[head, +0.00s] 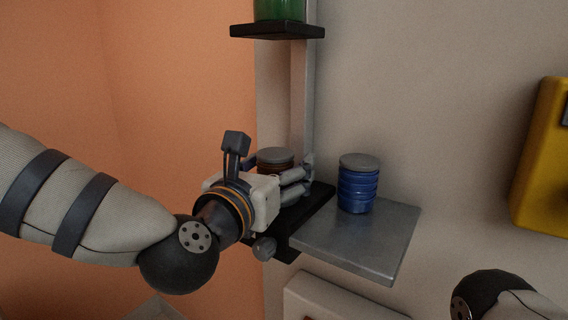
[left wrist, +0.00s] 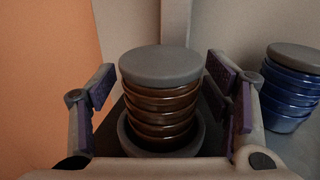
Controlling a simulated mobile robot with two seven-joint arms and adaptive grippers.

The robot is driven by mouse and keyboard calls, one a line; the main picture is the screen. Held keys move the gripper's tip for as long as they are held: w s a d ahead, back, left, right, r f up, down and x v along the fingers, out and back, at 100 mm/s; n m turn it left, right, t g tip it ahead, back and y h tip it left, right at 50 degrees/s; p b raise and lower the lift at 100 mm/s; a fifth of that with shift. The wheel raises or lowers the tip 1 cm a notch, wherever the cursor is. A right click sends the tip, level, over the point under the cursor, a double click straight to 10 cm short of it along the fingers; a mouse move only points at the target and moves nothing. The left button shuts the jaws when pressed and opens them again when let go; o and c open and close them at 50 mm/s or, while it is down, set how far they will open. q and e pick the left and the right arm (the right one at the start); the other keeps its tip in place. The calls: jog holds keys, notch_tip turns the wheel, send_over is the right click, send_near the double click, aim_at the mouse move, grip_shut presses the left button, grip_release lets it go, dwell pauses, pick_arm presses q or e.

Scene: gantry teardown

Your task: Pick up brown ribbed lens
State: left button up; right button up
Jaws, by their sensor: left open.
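The brown ribbed lens (left wrist: 162,105) stands upright with a grey cap, in a dark round seat on a black bracket. In the head view the lens (head: 275,160) is partly hidden behind my left gripper (head: 296,187). In the left wrist view the open fingers of my left gripper (left wrist: 165,100) stand on either side of the lens, with a gap visible on each side. My right gripper is not in view; only part of my right arm shows at the lower right of the head view.
A blue ribbed lens (head: 358,184) with a grey cap stands on the grey metal shelf (head: 390,238) to the right. A grey post (head: 304,100) rises behind, with a black upper bracket (head: 277,31) holding a green thing. A yellow box (head: 545,155) is on the right wall.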

pick_arm(q)
jog(key=shift+w+d+f, duration=0.1)
jog(key=shift+w+d, duration=0.05)
jog(key=shift+w, duration=0.3)
jog(key=shift+s, duration=0.35)
jog(key=shift+s+a+r, duration=0.25)
jog(key=shift+s+r, duration=0.05)
jog(key=shift+s, duration=0.15)
jog(key=shift+c, duration=1.4)
jog(key=c, duration=0.4)
jog(key=shift+w+f, duration=0.1)
jog(key=c, duration=0.6)
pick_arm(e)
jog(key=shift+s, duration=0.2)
